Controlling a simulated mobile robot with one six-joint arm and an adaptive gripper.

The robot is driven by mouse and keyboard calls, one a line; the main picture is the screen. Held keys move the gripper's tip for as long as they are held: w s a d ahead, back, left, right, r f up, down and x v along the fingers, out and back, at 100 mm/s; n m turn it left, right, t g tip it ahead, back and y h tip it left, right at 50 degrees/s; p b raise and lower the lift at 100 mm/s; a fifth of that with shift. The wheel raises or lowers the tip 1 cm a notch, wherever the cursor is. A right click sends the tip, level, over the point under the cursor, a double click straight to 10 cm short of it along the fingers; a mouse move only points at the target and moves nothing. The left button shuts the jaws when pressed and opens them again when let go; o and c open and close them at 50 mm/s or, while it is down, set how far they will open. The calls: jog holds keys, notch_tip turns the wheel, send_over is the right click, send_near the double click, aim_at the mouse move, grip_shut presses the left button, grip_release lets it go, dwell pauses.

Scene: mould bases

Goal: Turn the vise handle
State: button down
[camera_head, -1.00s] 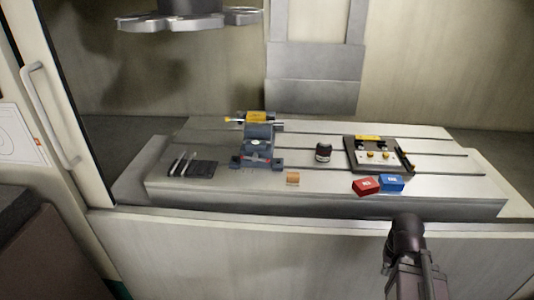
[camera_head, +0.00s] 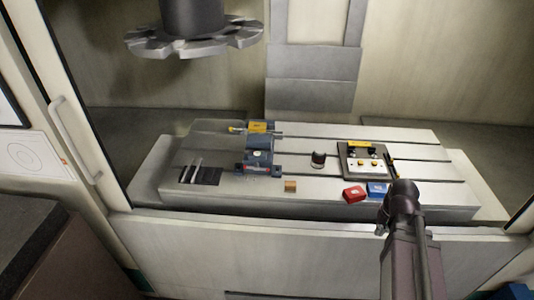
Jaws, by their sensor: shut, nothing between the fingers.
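The blue-grey vise (camera_head: 258,150) stands on the left half of the slotted machine table (camera_head: 330,190). A yellow block or label (camera_head: 259,127) shows at its back top. A short yellowish rod (camera_head: 236,129), which looks like the vise handle, sticks out to the left there; its exact shape is too small to tell. My arm reaches up from the bottom right and ends in view at a dark rounded joint, in front of the table's front right edge. My gripper cannot be made out in this view, and nothing of mine touches the vise.
A dark pad with thin rods (camera_head: 200,174) lies left of the vise. A small wooden block (camera_head: 290,186), a dark cylinder (camera_head: 318,160), red box (camera_head: 354,194), blue box (camera_head: 376,189) and a plate fixture (camera_head: 363,161) lie rightward. A toolholder disc (camera_head: 194,40) hangs above.

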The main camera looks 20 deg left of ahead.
jog(key=w+a+r+n+y+p, duration=0.1)
jog(key=w+a+r+n+y, duration=0.2)
jog(key=a+n, duration=0.4)
jog(key=w+a+r+n+g+y+p, duration=0.1)
jog(key=w+a+r+n, duration=0.5)
jog(key=a, duration=0.8)
jog(key=w+a+r+n+y+p, duration=0.3)
jog(key=w+a+r+n+y, duration=0.1)
jog(key=a, duration=0.7)
jog(key=shift+w+a+r+n+y, duration=0.2)
jog(key=shift+w+n+y, duration=0.3)
jog(key=shift+n+y, duration=0.9)
jog(key=shift+a+f+n+h, duration=0.1)
jog(key=shift+n+h, duration=0.3)
jog(key=b, duration=0.7)
send_near(257, 167)
jog(key=a, duration=0.3)
jog(key=shift+w+a+f+b, duration=0.1)
jog(key=shift+a+f+b, duration=0.1)
jog(key=shift+f+b, duration=0.45)
jog(key=shift+s+a+f+b, duration=0.15)
jog(key=shift+f+b, duration=0.25)
jog(key=shift+f, duration=0.5)
jog(key=shift+w+a+f+b, duration=0.2)
jog(key=shift+f+b, duration=0.3)
jog(key=shift+f, duration=0.3)
jog(key=shift+f, duration=0.1)
